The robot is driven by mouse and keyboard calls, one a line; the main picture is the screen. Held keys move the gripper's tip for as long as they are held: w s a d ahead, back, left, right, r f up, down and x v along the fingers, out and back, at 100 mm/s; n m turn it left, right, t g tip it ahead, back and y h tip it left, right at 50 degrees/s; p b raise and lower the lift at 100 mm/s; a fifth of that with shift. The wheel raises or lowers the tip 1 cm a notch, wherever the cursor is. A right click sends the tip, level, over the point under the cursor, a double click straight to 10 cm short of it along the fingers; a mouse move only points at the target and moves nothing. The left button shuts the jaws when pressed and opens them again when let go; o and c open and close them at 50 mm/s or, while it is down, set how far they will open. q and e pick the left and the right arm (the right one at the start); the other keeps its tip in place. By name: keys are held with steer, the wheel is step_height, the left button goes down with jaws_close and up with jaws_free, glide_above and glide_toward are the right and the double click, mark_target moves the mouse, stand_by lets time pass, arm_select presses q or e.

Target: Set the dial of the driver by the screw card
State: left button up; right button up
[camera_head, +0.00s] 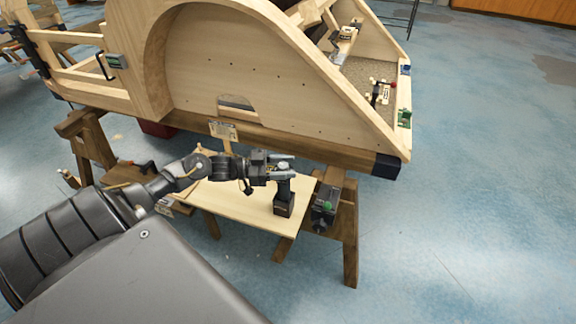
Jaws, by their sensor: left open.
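The driver (284,199) is a dark cordless tool standing upright on its battery base on a light wooden board. My left gripper (284,173) is at the upper part of the driver, with its open fingers around or beside it; I cannot tell whether they touch. The gripper hides much of the driver's head, and I cannot make out the dial or its setting. A small tan card (223,130) with dark print, likely the screw card, stands at the lower edge of the wooden bodyframe. Its print is too small to read. My right gripper is not in view.
The board (238,210) rests below the large wooden bodyframe (240,70), which stands on sawhorses (346,225). A dark clamp with a green part (325,207) is at the board's right. More clamps sit on the frame's right end. The blue floor (470,200) at right is clear.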

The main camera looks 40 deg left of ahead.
arm_select(q)
steer(key=shift+w+d, duration=0.3)
